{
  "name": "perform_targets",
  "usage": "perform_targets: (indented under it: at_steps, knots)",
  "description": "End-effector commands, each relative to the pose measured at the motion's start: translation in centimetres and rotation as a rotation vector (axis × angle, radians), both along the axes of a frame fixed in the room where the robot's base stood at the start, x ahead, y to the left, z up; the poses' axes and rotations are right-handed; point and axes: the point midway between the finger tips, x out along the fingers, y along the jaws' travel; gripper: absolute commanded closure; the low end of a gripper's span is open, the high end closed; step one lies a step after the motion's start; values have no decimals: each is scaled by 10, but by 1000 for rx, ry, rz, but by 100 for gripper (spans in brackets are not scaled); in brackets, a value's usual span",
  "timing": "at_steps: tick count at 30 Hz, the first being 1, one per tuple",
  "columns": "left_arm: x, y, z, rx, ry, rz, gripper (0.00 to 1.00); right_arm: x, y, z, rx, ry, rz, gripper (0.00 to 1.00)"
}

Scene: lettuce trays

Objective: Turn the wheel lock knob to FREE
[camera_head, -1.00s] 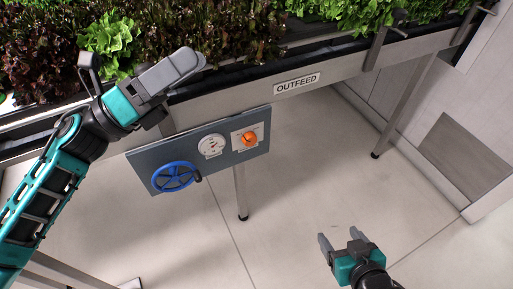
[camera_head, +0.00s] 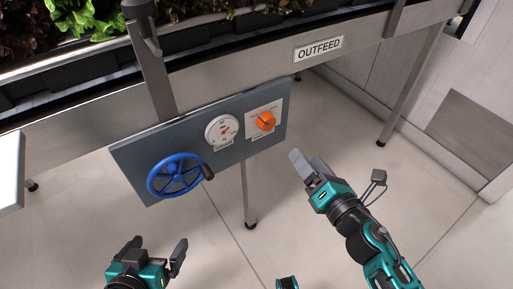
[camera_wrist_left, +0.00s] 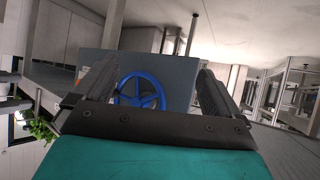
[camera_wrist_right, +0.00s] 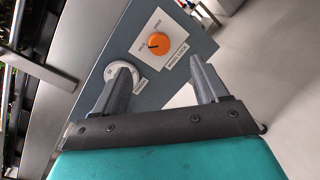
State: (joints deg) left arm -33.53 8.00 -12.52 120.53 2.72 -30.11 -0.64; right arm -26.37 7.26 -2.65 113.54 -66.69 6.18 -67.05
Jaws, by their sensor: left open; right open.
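The orange wheel lock knob (camera_head: 266,121) sits on a white label plate at the right of the grey-blue panel (camera_head: 237,162). It also shows in the right wrist view (camera_wrist_right: 159,41), ahead of the fingertips, with a dark pointer line on it. My left gripper (camera_head: 158,247) is open and empty below the handwheel.
A round white dial (camera_head: 222,131) lies between handwheel and knob. The panel hangs under the metal frame bearing the OUTFEED sign (camera_head: 318,48). A table leg (camera_head: 249,196) stands behind the panel. Lettuce (camera_head: 85,18) grows above. The floor in front is clear.

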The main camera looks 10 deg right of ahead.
Motion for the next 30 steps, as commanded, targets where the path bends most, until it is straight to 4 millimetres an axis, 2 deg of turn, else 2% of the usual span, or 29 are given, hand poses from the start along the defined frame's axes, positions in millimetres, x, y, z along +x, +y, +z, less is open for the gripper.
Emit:
perform_targets:
  at_steps: [1,3,6,9,14,30]
  knots:
    - [1,-2,-17,-4,-1,-3,2,3,2,-16,-133,-42,21,27]
    - [2,-4,-22,-8,-2,-8,2,6,4,-19,-295,-88,48,27]
    - [2,-6,-25,-11,-2,-13,2,8,7,-22,-442,-128,70,27]
    - [2,-7,-24,-11,-2,-15,2,10,8,-22,-504,-144,80,27]
    - [2,-6,-19,-8,-2,-13,2,24,12,-18,-509,-147,80,27]
    - [1,-2,-15,-1,-3,-7,2,115,37,-20,-503,-144,79,27]
